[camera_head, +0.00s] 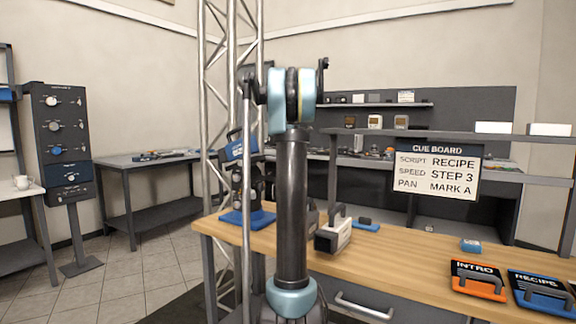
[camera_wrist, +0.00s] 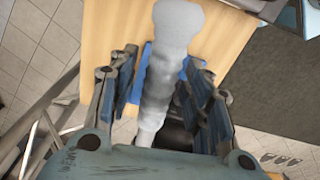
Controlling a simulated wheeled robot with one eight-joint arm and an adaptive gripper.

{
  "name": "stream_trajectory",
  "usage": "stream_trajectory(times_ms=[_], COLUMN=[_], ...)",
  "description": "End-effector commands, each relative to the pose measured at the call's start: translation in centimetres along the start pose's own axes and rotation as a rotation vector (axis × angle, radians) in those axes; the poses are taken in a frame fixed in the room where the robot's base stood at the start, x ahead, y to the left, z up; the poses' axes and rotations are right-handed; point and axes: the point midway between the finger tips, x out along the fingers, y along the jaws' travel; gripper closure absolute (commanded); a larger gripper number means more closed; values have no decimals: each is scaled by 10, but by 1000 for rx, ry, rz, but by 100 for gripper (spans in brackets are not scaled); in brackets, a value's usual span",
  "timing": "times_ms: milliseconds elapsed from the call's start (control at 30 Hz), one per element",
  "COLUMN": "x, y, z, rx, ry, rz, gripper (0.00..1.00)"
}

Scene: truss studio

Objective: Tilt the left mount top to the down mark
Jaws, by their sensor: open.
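The left mount stands on a blue base plate (camera_head: 247,218) at the left end of the wooden table, with a dark upright part (camera_head: 257,188) above it. A blue boxy part (camera_head: 238,147) shows over it, partly behind a truss pole; I cannot tell whether it belongs to the mount top or my gripper. In the wrist view my gripper (camera_wrist: 160,60) is open and points down over the table. A blurred pale grey shape (camera_wrist: 172,50) lies between its fingers, apparently not clamped. The blue base (camera_wrist: 148,62) shows beneath. I cannot make out the down mark.
A second, light-coloured unit with a handle (camera_head: 333,236) stands right of the mount. INTRO (camera_head: 477,280) and RECIPE (camera_head: 545,292) blocks lie at the table's right. A truss (camera_head: 215,100) rises behind my arm. The cue board (camera_head: 437,172) reads RECIPE, STEP 3, MARK A.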

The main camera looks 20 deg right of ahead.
Motion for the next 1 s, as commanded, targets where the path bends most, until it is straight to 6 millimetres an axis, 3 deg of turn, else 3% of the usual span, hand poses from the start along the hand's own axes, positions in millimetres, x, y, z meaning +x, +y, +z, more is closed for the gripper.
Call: stream_trajectory(times_ms=[533,733,1000], x=[-91,-106,-110], y=[1,1,1], z=[-1,-1,-1], rx=[0,0,0], ry=[-1,-1,-1], rz=[0,-1,-1], gripper=[55,55,55])
